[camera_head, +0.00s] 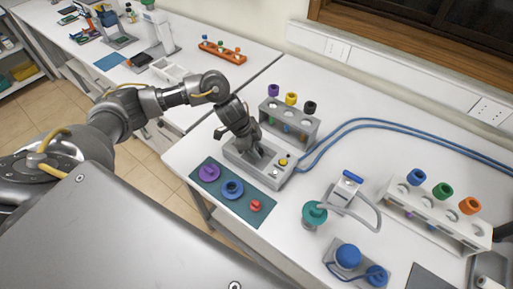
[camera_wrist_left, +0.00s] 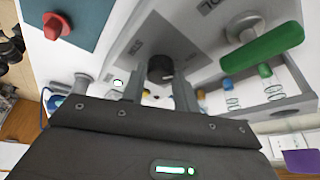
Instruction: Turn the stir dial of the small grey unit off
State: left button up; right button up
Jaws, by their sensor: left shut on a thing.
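The small grey unit (camera_head: 270,178) stands on the white bench just behind the teal mat. It has a yellow button (camera_head: 283,162) at its right end. My left gripper (camera_head: 257,154) reaches down over the unit's middle and hides the dial in the head view. In the left wrist view, the black round dial (camera_wrist_left: 160,68) sits on the unit's grey face (camera_wrist_left: 153,38), between the two fingers of my left gripper (camera_wrist_left: 159,88). The gripper is shut on the dial. The dial's setting is too small to read surely. My right gripper is not in view.
The teal mat (camera_head: 244,209) holds purple, blue and red pieces in front of the unit. A grey rack (camera_head: 297,123) with capped tubes stands close behind. Blue hoses (camera_head: 345,126) run to the right. A teal-topped item (camera_head: 314,213) and a white rack (camera_head: 455,232) stand right.

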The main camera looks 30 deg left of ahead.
pick_arm(q)
jog(key=o, duration=1)
jog(key=shift+c, duration=0.2)
jog(key=b+v, duration=0.2)
jog(key=v, duration=0.8)
jog(key=shift+r, duration=0.4)
